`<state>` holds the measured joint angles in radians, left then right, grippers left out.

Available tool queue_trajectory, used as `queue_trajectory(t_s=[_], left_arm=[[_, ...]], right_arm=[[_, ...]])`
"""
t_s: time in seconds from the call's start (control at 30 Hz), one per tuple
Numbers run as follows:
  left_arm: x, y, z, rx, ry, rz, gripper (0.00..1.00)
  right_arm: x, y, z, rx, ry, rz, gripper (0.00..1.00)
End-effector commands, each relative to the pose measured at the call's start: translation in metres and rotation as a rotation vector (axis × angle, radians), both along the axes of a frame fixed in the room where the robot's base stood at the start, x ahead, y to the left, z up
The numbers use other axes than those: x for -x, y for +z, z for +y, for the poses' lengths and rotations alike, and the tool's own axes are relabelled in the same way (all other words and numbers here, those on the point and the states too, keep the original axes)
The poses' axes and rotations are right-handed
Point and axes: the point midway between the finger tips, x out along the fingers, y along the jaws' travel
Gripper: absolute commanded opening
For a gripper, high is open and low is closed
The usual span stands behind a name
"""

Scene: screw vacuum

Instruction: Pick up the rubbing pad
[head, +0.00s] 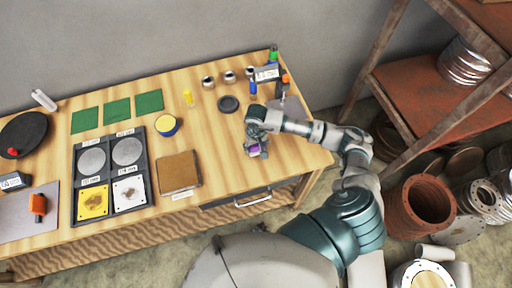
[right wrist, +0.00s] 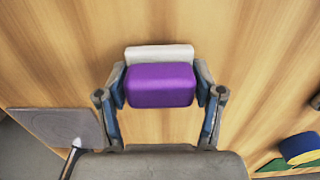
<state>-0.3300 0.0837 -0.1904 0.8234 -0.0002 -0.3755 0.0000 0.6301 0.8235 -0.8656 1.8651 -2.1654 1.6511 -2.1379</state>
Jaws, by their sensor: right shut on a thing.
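The rubbing pad (right wrist: 160,86) is a purple block with a white part along its far side in the right wrist view. My right gripper (right wrist: 161,82) is shut on it, with one finger at each short end. In the head view, a bit of the purple pad (head: 253,149) shows at my right gripper (head: 257,149), over the right part of the wooden table (head: 225,165). I cannot tell whether the pad touches the table. My left gripper is not in view.
A brown square plate (head: 179,171), a dark tray (head: 72,207) and a blue-yellow tin (head: 166,125) lie to the left. A black disc (head: 229,104), small metal cups and bottles stand behind. A rusty shelf (head: 435,95) stands at the right.

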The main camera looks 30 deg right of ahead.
Motion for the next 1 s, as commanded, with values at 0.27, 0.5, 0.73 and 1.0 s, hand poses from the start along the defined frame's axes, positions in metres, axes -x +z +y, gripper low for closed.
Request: queue_trajectory(t_s=[0.27, 0.5, 0.73, 1.0], left_arm=[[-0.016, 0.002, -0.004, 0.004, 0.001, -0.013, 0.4], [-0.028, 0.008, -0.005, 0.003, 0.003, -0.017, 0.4], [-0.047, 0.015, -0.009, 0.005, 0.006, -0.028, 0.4], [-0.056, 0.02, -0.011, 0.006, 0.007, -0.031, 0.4]], right_arm=[[0.014, 0.027, 0.004, 0.0, 0.004, 0.0, 0.32], [0.073, 0.032, 0.022, 0.0, 0.006, 0.001, 0.32], [0.126, 0.037, 0.039, -0.001, 0.004, 0.001, 0.32], [0.151, 0.041, 0.047, -0.002, 0.001, 0.0, 0.32]])
